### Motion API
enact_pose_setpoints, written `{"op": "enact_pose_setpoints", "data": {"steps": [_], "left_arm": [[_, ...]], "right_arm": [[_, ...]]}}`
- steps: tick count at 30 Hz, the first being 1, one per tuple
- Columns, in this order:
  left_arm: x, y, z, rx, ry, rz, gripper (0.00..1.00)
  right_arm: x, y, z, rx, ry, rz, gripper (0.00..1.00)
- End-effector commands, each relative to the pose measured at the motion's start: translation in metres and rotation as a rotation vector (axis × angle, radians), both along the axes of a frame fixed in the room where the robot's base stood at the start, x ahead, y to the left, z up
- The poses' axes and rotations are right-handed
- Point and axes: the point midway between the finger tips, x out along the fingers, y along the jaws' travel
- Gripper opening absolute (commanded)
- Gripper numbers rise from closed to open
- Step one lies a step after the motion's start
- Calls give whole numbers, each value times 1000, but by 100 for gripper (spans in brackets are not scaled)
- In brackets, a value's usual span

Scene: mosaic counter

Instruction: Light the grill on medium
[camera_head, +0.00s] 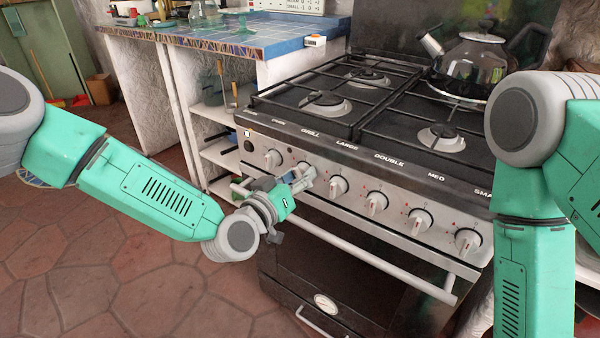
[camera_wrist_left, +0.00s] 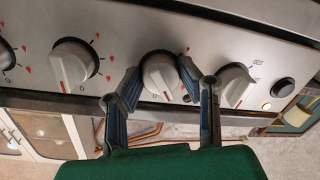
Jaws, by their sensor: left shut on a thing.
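The stove's front panel (camera_head: 360,197) has a row of knobs under the labels on the top edge. The second knob from the left, the grill knob (camera_wrist_left: 160,75), lies below the "GRILL" label. My left gripper (camera_head: 303,180) is at this knob. In the left wrist view its two fingers (camera_wrist_left: 160,85) are shut on the knob's sides. The knob's red mark points down in that view, close to the direction of the marks on the neighbouring knobs. My right arm shows at the right, but its gripper is out of frame.
The oven knob (camera_head: 272,158) is just left of the held knob and another knob (camera_head: 338,187) just right. The oven handle bar (camera_head: 370,248) runs below the panel. A kettle (camera_head: 473,65) stands on a back burner. The tiled counter (camera_head: 262,44) is at the left.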

Motion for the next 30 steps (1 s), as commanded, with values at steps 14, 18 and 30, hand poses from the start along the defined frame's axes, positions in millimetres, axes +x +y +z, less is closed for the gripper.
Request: {"op": "enact_pose_setpoints", "data": {"steps": [14, 18, 30], "left_arm": [[-1, 2, -5, -363, 275, 2, 3], [-1, 2, -5, -470, 353, 3, 3], [-1, 3, -6, -749, 557, 6, 3]], "right_arm": [[0, 0, 4, 0, 0, 0, 40], [0, 0, 2, 0, 0, 0, 40], [0, 0, -7, 0, 0, 0, 40]]}}
